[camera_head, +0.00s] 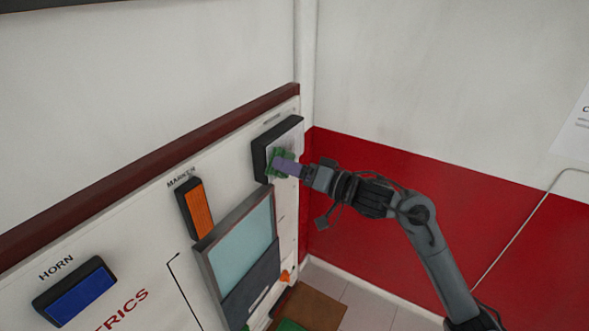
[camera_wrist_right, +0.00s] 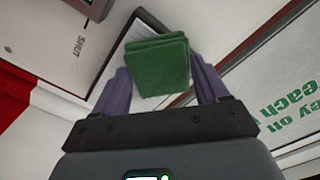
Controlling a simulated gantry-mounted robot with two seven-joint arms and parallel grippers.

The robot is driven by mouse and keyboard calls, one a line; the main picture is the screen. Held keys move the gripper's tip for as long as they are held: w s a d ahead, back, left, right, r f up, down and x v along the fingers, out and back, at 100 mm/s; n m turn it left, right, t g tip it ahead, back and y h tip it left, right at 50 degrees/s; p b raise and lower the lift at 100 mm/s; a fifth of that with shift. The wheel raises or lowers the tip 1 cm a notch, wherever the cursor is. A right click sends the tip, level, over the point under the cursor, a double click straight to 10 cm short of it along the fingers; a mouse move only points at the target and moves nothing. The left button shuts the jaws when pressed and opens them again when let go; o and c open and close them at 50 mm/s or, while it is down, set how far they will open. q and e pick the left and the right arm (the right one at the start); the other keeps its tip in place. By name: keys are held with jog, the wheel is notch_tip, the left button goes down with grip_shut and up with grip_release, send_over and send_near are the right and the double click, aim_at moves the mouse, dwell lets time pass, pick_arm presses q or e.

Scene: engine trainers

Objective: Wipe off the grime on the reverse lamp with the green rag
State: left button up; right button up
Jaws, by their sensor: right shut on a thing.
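The lamp with a black housing and pale face (camera_head: 287,142) is at the upper right end of the board, and I take it for the reverse lamp. The green rag (camera_head: 274,158) is at the lower part of its face. My right gripper (camera_head: 283,166) is shut on the rag and reaches the lamp from the right. In the right wrist view the folded rag (camera_wrist_right: 160,66) sits between the two purple fingers, with a pale dark-edged panel behind it. Whether rag and lamp touch is hard to tell. I cannot make out any grime; the rag and fingers hide part of the face.
An orange marker lamp (camera_head: 199,208) and a blue horn unit (camera_head: 80,294) are on the white board (camera_head: 150,237). A grey-framed panel (camera_head: 238,245) projects below the lamp. A red and white wall (camera_head: 420,165) stands behind my right arm.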

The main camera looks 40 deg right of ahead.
jog(key=shift+w+a, duration=0.1)
jog(key=shift+w, duration=0.2)
jog(key=shift+w+d, duration=0.45)
jog(key=shift+d, duration=0.8)
jog(key=shift+w+d, duration=0.45)
jog(key=shift+d, duration=0.85)
jog(key=shift+w+d, duration=0.45)
jog(key=shift+d, duration=0.8)
jog(key=s+a, duration=0.2)
jog(key=a, duration=0.5)
jog(key=shift+s+a, duration=0.35)
jog(key=shift+a, duration=0.05)
jog(key=v, duration=0.6)
jog(key=shift+d, duration=0.15)
jog(key=shift+v, duration=1.5)
